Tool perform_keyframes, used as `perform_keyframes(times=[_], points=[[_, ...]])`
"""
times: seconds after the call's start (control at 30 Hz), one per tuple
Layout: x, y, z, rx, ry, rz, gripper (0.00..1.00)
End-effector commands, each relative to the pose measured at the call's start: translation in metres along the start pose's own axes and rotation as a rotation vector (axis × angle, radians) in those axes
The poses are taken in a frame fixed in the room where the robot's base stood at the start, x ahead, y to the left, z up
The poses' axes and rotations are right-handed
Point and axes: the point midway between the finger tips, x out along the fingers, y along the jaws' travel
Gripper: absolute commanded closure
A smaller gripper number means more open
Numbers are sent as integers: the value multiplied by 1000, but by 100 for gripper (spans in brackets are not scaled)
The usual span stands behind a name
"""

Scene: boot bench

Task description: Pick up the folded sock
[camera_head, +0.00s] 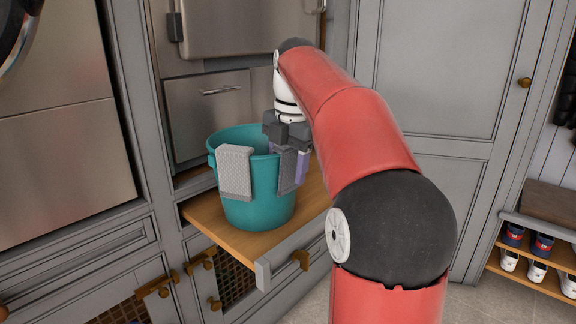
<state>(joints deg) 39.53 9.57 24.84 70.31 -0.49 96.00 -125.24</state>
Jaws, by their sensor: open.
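A teal bucket (262,205) stands on a pulled-out wooden board. A pale grey textured cloth (235,172) is folded over its front left rim. A darker grey folded piece (287,172) hangs over the right rim, with a lilac piece (302,166) beside it. I cannot tell for certain which of these is the folded sock. My gripper (287,145) is open, pointing down at the bucket's right rim, just above the darker grey and lilac pieces. Its fingertips are hard to make out, and I cannot tell whether they touch either piece.
Grey cabinets and steel appliance fronts (215,105) stand close behind and left of the bucket. The wooden board (235,248) has some bare room around the bucket. A shoe rack (530,282) with several shoes is at the far right.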

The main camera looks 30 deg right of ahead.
Motion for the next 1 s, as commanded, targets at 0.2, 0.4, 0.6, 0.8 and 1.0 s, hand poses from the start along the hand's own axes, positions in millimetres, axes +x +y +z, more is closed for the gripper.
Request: perform_keyframes(times=[0.2,0.4,0.6,0.8,1.0], points=[[-1,0,0,0,0,0,59],[-1,0,0,0,0,0,85],[-1,0,0,0,0,0,92],[-3,1,-2,0,0,0,92],[-14,6,-10,0,-1,1,92]])
